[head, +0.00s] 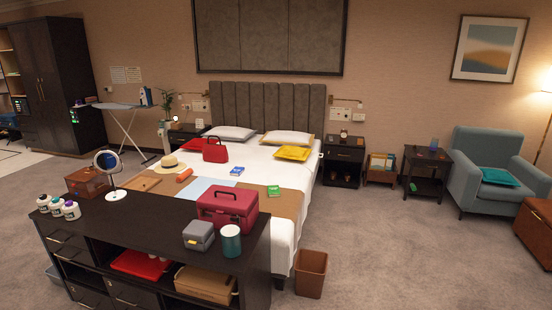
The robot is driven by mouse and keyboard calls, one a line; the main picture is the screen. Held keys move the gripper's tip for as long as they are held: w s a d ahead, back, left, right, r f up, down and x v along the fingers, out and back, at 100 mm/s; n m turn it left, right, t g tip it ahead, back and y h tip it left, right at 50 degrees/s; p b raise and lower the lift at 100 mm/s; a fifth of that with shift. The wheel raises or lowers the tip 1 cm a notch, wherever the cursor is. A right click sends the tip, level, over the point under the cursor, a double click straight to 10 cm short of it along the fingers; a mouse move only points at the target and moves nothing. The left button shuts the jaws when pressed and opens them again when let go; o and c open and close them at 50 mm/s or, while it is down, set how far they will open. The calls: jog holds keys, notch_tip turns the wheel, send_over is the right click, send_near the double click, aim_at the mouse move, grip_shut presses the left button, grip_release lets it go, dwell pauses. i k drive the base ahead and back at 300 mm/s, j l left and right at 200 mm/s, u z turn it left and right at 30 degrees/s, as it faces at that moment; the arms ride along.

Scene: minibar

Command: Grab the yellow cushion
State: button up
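A yellow cushion (293,153) lies on the bed, near the headboard on the right side. It lies in front of a white pillow (287,138) and looks flat, with nothing on top of it. My gripper does not show in the head view.
A dark low cabinet (165,219) with a red case (228,207) on it stands between me and the bed (290,205). A brown bin (311,273) stands at the bed's front right corner. Open carpet (390,240) lies right of the bed, before the nightstand (343,160) and blue armchair (490,180).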

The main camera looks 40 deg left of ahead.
aim_at(291, 153)
jog(key=u, duration=1.25)
